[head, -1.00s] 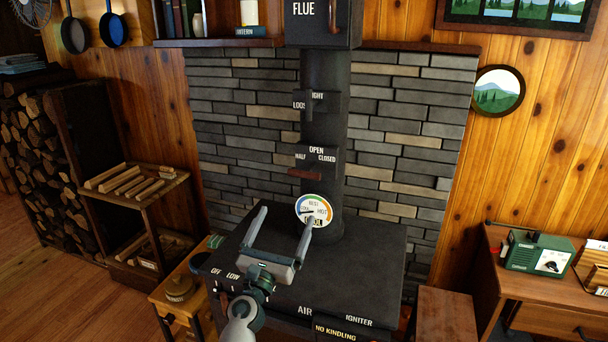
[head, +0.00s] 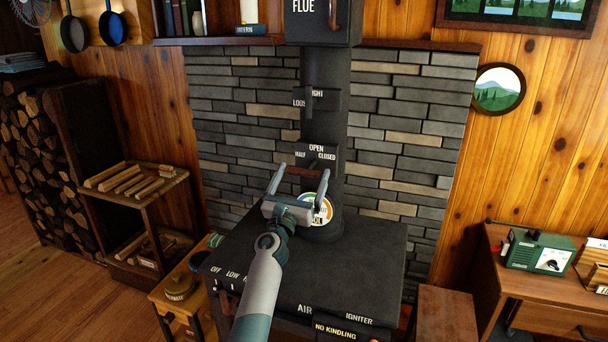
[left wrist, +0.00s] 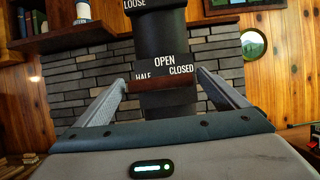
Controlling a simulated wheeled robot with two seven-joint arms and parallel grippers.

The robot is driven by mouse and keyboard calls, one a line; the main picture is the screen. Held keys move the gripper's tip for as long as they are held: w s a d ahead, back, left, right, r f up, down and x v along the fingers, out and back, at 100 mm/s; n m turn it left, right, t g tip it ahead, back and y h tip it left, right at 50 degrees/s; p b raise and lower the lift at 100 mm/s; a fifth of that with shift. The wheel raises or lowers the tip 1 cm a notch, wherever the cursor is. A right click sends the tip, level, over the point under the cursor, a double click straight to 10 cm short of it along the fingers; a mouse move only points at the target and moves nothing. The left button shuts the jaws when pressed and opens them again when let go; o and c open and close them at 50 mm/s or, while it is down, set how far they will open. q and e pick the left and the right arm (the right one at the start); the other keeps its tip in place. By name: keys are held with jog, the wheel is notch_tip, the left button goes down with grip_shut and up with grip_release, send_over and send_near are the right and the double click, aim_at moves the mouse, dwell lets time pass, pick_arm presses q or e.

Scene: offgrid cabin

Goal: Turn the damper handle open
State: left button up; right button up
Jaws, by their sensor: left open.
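The damper handle (head: 303,171) is a dark red-brown bar lying roughly level on the stovepipe. It sits just below a black plate (head: 327,165) lettered OPEN on top, HALF on the left and CLOSED on the right. My left gripper (head: 298,167) is open in front of the pipe, its fingertips around the level of the bar. In the left wrist view the bar (left wrist: 168,84) spans between the two spread fingers, beyond the palm. I cannot tell whether the fingers touch it. My right gripper is in neither view.
A round coloured gauge (head: 318,212) on the pipe is partly hidden by my gripper. A LOOSE/TIGHT plate (head: 328,101) is higher on the pipe. The black stove top (head: 350,265) is clear. Firewood shelves (head: 145,200) stand left, a desk with a green radio (head: 538,252) right.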

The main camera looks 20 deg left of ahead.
pick_arm(q)
jog(key=shift+w+r, duration=0.25)
jog(key=shift+w, duration=0.45)
jog(key=c, duration=1)
jog(key=shift+c, duration=0.2)
